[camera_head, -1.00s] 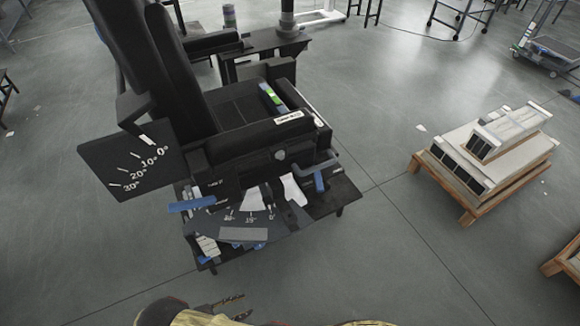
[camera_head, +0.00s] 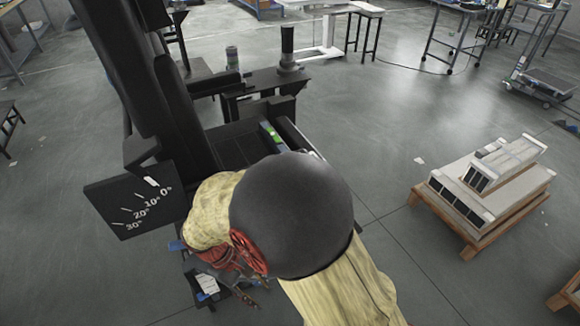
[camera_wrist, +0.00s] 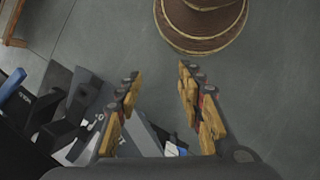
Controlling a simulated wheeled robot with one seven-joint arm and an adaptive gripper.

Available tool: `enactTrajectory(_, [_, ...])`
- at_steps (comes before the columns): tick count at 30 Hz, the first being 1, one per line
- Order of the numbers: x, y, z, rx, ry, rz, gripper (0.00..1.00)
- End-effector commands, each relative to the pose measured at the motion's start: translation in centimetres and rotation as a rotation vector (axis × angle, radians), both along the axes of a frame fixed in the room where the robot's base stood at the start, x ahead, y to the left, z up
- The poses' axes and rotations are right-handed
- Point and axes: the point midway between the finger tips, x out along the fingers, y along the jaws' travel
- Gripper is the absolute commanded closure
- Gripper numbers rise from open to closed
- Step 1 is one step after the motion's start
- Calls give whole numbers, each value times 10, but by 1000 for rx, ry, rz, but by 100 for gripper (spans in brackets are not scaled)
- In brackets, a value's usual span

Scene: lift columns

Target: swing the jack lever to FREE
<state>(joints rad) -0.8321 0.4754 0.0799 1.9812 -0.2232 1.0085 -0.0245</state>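The black lift machine (camera_head: 150,75) stands at the left in the head view, with an angle plate (camera_head: 135,205) marked in degrees. My arm covers most of its front, including the lower dial and any FREE mark. A bit of blue handle (camera_head: 177,245) shows left of my arm; I cannot tell whether it is the jack lever. In the wrist view a blue handle (camera_wrist: 12,84) on black parts lies at the left edge, outside my fingers. My gripper (camera_wrist: 157,92) is open and empty, its fingers apart above grey and black parts; it shows partly below the machine's front (camera_head: 248,290).
A wooden pallet (camera_head: 470,245) with pale stacked units stands on the floor at the right. Another wooden edge (camera_head: 565,300) shows at the lower right. Tables and a trolley (camera_head: 540,82) stand at the back. The floor between machine and pallet is clear.

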Motion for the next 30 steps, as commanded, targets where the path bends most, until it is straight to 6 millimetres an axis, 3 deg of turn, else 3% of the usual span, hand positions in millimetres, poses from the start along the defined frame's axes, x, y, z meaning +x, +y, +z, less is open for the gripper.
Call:
enactTrajectory(1, [2,-11,20,35,-18,-46,62])
enactTrajectory(3, [3,-25,42,77,-41,-106,62])
enactTrajectory(12, [-4,-89,125,251,-156,-351,62])
enactTrajectory(30, [-48,-219,253,511,-508,-746,62])
